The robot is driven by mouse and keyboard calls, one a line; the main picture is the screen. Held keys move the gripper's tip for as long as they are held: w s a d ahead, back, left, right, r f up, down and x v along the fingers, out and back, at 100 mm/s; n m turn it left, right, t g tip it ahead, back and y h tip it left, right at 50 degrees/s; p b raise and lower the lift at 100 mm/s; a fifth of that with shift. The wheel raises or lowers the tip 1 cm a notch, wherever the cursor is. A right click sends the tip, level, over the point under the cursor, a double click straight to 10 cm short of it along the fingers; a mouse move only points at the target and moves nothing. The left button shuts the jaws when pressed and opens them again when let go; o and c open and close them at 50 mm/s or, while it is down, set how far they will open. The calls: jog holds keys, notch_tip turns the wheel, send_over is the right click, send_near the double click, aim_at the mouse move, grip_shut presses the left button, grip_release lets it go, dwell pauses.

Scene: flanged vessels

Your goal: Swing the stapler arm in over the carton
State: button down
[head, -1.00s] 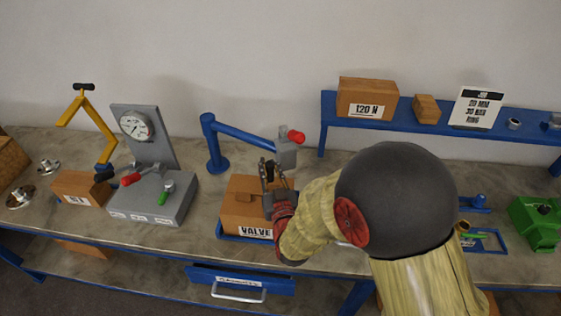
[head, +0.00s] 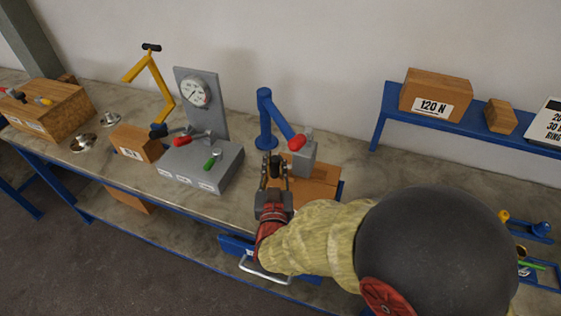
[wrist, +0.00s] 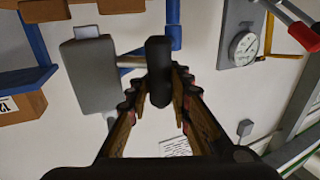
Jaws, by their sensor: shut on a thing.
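The stapler arm (head: 281,122) is blue and hinged on a blue post (head: 265,110). It reaches toward the front right and ends in a grey head (head: 305,165) with a red handle (head: 297,142). My gripper (head: 275,165) is shut on the black knob on the left side of the head. In the wrist view the knob (wrist: 158,75) sits between my fingers, joined by a short shaft to the grey head (wrist: 90,75). The carton (head: 318,188) is brown and open to view only in part. The head hangs over it in the picture; my gripper and sleeve hide its front.
A grey gauge stand (head: 200,165) is left of the post, with a small box (head: 136,142) and a yellow arm (head: 150,75) further left. A blue shelf (head: 440,122) with a 120 N box (head: 435,95) is at the right. A drawer handle (head: 262,272) is below.

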jog(key=shift+s+a+f, duration=0.15)
jog(key=shift+a, duration=0.05)
jog(key=c, duration=1.9)
grip_release()
jog(key=shift+s+a, duration=0.15)
jog(key=shift+o, duration=1.4)
jog(key=s, duration=1.2)
jog(key=shift+d, duration=0.35)
jog(key=shift+w, duration=0.1)
